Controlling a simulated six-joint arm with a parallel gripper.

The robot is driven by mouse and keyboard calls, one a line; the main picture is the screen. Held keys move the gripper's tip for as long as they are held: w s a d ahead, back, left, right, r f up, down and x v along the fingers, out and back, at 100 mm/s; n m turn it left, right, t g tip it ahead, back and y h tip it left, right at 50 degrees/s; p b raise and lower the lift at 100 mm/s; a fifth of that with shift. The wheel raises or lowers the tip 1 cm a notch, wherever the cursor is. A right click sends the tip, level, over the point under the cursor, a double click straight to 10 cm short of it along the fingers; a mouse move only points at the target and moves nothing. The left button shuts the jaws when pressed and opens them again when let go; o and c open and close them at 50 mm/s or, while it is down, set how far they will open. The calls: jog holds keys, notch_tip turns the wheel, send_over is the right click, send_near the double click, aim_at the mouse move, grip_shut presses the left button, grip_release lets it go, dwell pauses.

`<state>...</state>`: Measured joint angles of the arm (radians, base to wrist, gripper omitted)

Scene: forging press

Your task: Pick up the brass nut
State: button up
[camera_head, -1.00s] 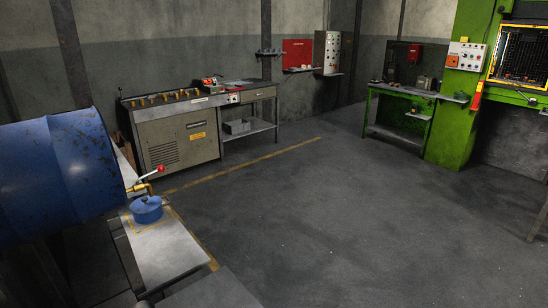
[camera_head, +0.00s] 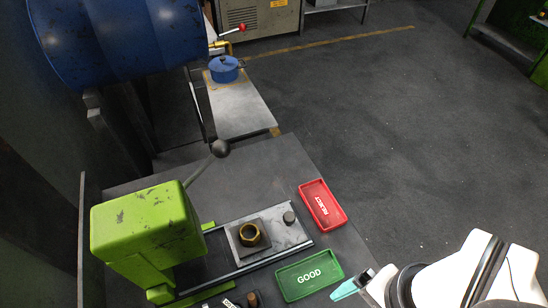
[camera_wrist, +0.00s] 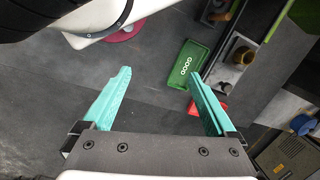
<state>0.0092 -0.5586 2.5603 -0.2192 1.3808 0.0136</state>
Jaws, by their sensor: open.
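The brass nut (camera_head: 249,234) sits on a grey metal block on the slide of the green press. It also shows in the wrist view (camera_wrist: 243,56), near the upper right. My gripper (camera_head: 350,287) is at the lower right of the head view, to the right of the nut and beyond the green tray from it.
A green GOOD tray (camera_head: 291,282) lies between the slide and my gripper. A red REJECT tray (camera_head: 312,190) lies behind it. The green press head (camera_head: 145,225) and its black-knobbed lever (camera_head: 220,149) stand left of the nut. A short grey peg (camera_head: 289,217) stands beside the nut's block.

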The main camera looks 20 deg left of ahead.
jog(key=shift+c, duration=0.2)
jog(key=n+h, duration=0.2)
jog(key=n, duration=2.5)
send_over(250, 236)
notch_tip(250, 236, down, 2)
notch_tip(250, 236, down, 16)
jog(key=shift+r, duration=0.3)
grip_shut()
